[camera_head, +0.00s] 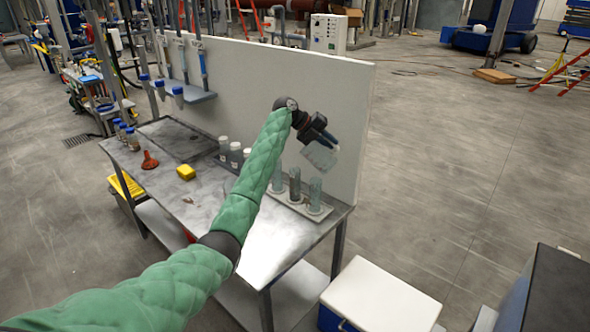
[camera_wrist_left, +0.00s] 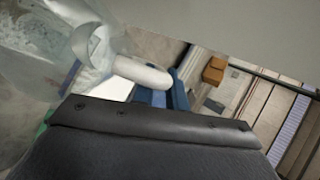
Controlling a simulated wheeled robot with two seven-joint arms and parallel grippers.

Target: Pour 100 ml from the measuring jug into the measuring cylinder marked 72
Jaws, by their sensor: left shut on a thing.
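My left gripper (camera_head: 320,132) is shut on the clear measuring jug (camera_head: 319,157) and holds it in the air in front of the white panel, above the right end of the bench. The jug is tilted. In the left wrist view the jug (camera_wrist_left: 60,45) fills the upper left, with its pale handle (camera_wrist_left: 142,73) near the dark gripper part. Several greyish clear cylinders stand upright below: one at the left (camera_head: 278,180), one in the middle (camera_head: 295,184), one at the right (camera_head: 316,194). No number is readable on them. I cannot tell the liquid level or any stream. My right gripper is out of view.
The cylinders stand on a pale tray (camera_head: 290,201) near the right edge of the metal bench (camera_head: 262,250). White-capped bottles (camera_head: 224,148) stand behind my arm. A white-lidded box (camera_head: 380,297) stands in front.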

